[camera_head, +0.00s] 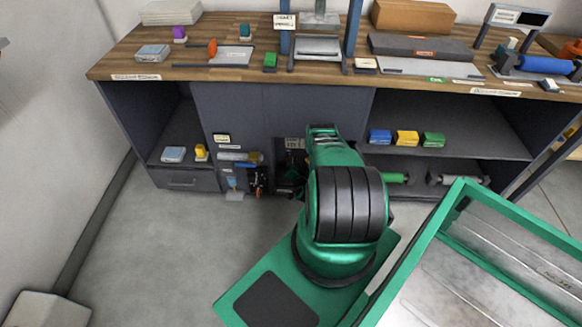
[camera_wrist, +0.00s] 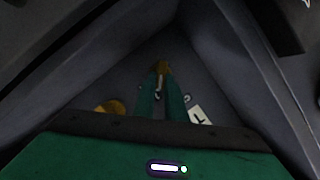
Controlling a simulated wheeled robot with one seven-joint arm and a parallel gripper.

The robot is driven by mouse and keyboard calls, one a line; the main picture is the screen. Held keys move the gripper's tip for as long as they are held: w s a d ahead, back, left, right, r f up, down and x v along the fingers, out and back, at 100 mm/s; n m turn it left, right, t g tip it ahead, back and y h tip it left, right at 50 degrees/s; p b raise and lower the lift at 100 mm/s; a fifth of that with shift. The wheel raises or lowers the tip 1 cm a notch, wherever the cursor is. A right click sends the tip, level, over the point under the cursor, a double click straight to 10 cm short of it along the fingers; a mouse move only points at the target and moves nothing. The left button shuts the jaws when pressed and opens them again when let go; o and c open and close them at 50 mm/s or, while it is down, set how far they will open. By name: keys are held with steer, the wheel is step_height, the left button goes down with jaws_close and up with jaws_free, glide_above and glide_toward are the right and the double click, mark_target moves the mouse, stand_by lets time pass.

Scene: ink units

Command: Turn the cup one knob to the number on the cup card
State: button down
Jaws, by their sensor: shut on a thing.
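In the wrist view my gripper (camera_wrist: 161,88) reaches into a dark grey recess, its green fingers close together. They are shut on a small brass-coloured knob (camera_wrist: 162,67), of which only the part beyond the fingertips shows. A second yellow-brass round piece (camera_wrist: 114,108) lies left of the fingers. A white card (camera_wrist: 198,115) with a dark mark, partly cut off by the gripper body, is on the right. I cannot read a number or tell which cup the knob belongs to. In the head view my arm hides the gripper and knob.
The recess walls stand close around my gripper. In the head view the workbench (camera_head: 235,70) spans the back, with tools and blocks on top. Blue, yellow and green blocks (camera_head: 406,138) sit on a right shelf. A green-framed tray (camera_head: 455,205) is at right.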

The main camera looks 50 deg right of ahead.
steer(key=c, duration=2)
jaws_free()
steer(key=shift+s+d+f, duration=0.1)
steer(key=shift+s+d, duration=0.1)
steer(key=shift+o, duration=1)
steer(key=shift+w+a, duration=0.1)
steer(key=v, duration=1)
steer(key=shift+s+a, duration=0.2)
steer(key=shift+s, duration=0.1)
